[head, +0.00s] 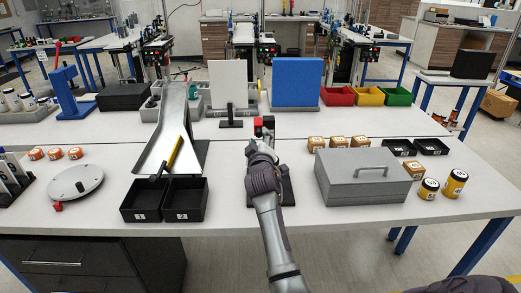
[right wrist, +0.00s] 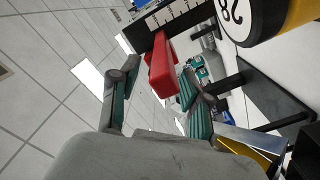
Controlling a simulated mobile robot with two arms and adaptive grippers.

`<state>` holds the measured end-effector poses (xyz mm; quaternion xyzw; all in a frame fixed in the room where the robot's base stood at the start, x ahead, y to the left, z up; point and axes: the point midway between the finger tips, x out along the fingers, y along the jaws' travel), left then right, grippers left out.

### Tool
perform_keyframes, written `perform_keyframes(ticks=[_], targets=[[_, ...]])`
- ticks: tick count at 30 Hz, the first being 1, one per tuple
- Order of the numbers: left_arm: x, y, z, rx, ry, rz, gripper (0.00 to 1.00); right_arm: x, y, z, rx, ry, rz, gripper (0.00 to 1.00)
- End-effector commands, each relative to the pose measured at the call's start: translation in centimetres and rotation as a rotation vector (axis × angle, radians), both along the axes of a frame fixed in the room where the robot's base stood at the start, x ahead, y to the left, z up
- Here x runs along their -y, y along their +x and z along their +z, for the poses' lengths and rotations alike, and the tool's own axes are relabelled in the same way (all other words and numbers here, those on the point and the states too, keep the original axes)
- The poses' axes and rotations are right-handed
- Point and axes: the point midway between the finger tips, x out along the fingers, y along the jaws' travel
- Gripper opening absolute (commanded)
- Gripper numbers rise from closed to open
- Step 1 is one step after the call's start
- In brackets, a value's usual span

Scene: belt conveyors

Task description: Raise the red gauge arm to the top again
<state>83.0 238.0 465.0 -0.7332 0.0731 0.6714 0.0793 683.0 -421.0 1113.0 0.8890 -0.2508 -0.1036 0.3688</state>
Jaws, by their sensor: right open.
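The red gauge arm (right wrist: 160,62) shows in the right wrist view in front of a black plate with white scale marks (right wrist: 180,18). Its red end also shows in the head view (head: 268,121), just beyond my right gripper (head: 262,138). My right gripper is open, and in the right wrist view its fingers (right wrist: 158,78) stand on either side of the red arm. I cannot tell whether they touch it. The gauge's black base (head: 287,190) is partly hidden behind my right arm. My left gripper is not in view.
A yellow and black can (right wrist: 265,18) is close in the right wrist view. A grey metal box (head: 362,185) stands right of the gauge. A metal chute (head: 172,125) and two black bins (head: 140,214) stand left. A blue panel (head: 297,82) stands behind.

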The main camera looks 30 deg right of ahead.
Motion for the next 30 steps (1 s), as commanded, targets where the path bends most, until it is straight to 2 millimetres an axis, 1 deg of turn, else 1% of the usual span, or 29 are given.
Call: perform_keyframes(ticks=[9, 12, 15, 18, 21, 30], targets=[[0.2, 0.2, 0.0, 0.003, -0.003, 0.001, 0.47, -3.4, -5.7, -0.2, -0.001, 0.002, 0.0, 0.47], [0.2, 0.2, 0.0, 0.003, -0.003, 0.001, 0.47, -4.3, -7.2, -0.1, -0.001, 0.003, -0.001, 0.47], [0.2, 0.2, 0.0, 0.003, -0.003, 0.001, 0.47, -5.0, -8.2, -0.1, -0.001, 0.002, -0.001, 0.47], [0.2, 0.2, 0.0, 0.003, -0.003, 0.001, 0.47, -5.3, -8.9, -0.1, -0.001, 0.002, -0.001, 0.47], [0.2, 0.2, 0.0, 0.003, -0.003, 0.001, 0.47, -5.4, -9.1, 0.0, -0.001, 0.0, -0.002, 0.47], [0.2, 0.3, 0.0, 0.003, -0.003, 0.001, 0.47, -5.4, -9.1, 0.0, -0.001, 0.0, -0.002, 0.47]])
